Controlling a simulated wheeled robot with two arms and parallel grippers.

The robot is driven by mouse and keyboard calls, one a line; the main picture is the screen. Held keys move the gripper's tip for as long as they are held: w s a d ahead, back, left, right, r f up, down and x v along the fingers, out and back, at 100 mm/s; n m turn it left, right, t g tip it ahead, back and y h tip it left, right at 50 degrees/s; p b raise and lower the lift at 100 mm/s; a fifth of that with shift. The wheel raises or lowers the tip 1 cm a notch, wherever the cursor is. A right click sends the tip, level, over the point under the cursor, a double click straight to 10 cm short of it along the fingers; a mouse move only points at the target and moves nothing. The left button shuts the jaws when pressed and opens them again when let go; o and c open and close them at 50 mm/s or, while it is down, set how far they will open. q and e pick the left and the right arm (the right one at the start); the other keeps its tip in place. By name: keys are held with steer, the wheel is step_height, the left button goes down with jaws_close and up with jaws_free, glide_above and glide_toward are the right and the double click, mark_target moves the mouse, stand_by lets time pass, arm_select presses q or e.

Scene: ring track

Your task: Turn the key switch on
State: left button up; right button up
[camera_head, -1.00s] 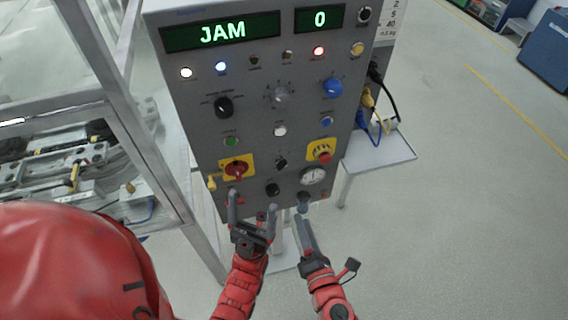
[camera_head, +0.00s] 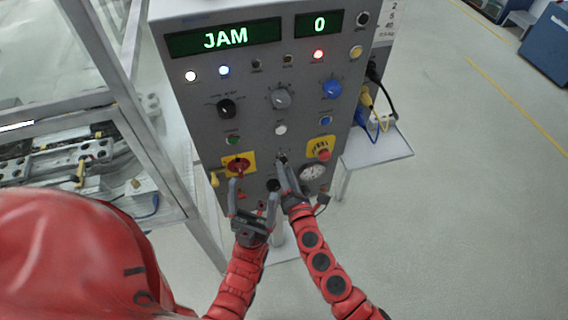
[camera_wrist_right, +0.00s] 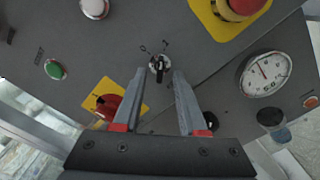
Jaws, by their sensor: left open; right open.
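The key switch is a small black key in a silver ring on the grey panel, with marks 0 and I above it. It shows in the right wrist view (camera_wrist_right: 158,65) and, partly covered, in the head view (camera_head: 282,157). My right gripper (camera_head: 287,169) is open in front of it. In the right wrist view its two fingertips (camera_wrist_right: 159,78) lie left and right of the key; I cannot tell if they touch it. My left gripper (camera_head: 253,190) is open and empty, lower left, before the panel's bottom part.
A red rotary switch on a yellow plate (camera_head: 239,165) is left of the key. A red emergency button (camera_head: 323,153) and a round gauge (camera_head: 313,171) are to its right. A display (camera_head: 224,38) reads JAM. A metal frame stands at left.

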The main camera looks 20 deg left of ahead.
steer(key=shift+x, duration=1.2)
jaws_close()
